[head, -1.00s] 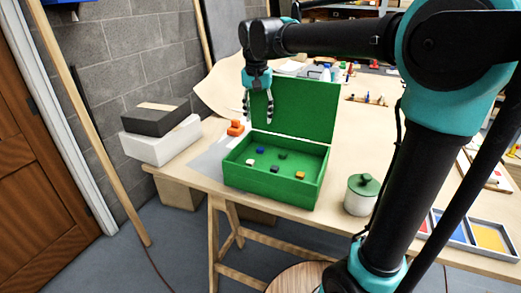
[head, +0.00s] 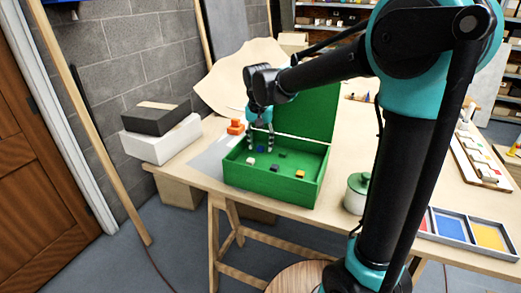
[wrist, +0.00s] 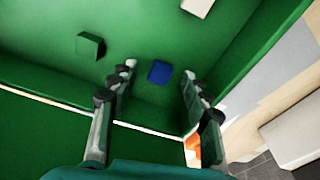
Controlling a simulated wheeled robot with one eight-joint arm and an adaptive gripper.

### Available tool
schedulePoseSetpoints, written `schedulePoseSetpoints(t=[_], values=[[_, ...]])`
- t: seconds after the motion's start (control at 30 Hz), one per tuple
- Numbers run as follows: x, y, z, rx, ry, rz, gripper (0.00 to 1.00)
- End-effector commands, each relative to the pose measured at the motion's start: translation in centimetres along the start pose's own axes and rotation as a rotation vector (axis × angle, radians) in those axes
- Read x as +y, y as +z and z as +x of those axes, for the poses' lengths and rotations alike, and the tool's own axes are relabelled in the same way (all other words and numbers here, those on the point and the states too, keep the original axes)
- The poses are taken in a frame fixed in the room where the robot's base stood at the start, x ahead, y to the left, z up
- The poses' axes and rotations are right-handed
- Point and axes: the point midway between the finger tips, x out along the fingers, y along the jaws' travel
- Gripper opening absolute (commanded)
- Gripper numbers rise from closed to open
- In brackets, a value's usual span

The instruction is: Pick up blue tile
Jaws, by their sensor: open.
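The blue tile (wrist: 159,72) lies on the floor of the open green box (head: 268,188), towards its back left. It also shows in the head view (head: 260,149), between the fingers. My gripper (wrist: 163,70) is open, pointing down over the box, with one finger on each side of the tile in the wrist view. The fingers do not visibly touch the tile, and I cannot tell the exact height between them.
A green tile (wrist: 90,45), a white tile (head: 250,161), a black tile (head: 275,168) and a yellow-orange tile (head: 300,174) also lie in the box. The raised lid (head: 312,110) stands behind. Orange blocks (head: 235,127) and a lidded jar (head: 356,193) stand outside it.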

Motion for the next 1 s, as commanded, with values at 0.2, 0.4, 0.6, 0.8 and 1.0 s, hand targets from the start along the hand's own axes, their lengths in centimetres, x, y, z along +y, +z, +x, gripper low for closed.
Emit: schedulePoseSetpoints(t=[0.2,0.4,0.6,0.8,1.0], values=[[-0.01,0.0,0.08,0.0,0.0,0.0,0.48],[-0.01,0.0,0.07,0.0,0.0,0.0,0.23],[-0.01,0.0,0.06,0.0,0.0,0.0,0.04],[-0.02,0.0,0.04,0.0,0.0,0.0,0.04],[-0.02,-0.09,-0.59,0.0,0.0,0.0,0.04]])
